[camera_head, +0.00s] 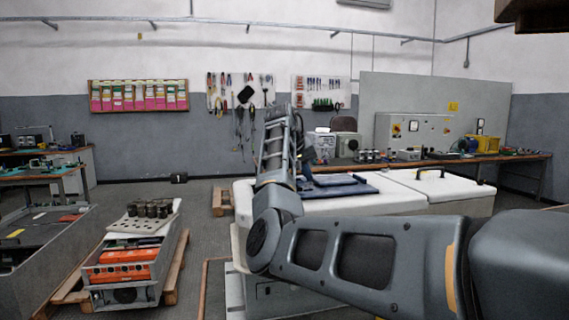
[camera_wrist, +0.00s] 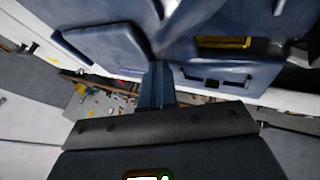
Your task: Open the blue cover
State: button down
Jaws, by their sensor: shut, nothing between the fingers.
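The blue cover (camera_head: 345,189) lies on top of a white-topped cabinet (camera_head: 415,198) in the head view, partly hidden behind my arm. In the wrist view, the blue cover (camera_wrist: 105,48) fills much of the upper half, with moulded ribs, a slot-like recess and a yellow part (camera_wrist: 222,42) at upper right. My gripper (camera_wrist: 157,72) is shut and empty. Its fingertips overlap the cover's near edge in the wrist view; I cannot tell whether they touch it. In the head view the gripper is mostly hidden behind my arm.
A black handle (camera_head: 431,172) stands on the cabinet's right lid. A workbench (camera_head: 520,158) with boxes and parts runs behind. A low crate with orange parts (camera_head: 125,268) sits on a pallet at left. Grey floor lies open between the crate and the back wall.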

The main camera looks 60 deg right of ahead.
jog(key=s+d+p, duration=0.2)
jog(key=s+d, duration=0.2)
jog(key=s, duration=0.1)
jog(key=s+d+p, duration=0.3)
jog(key=s+d, duration=0.2)
jog(key=s+d+p, duration=0.2)
jog(key=s+d, duration=0.2)
jog(key=s, duration=0.2)
jog(key=shift+d, duration=0.35)
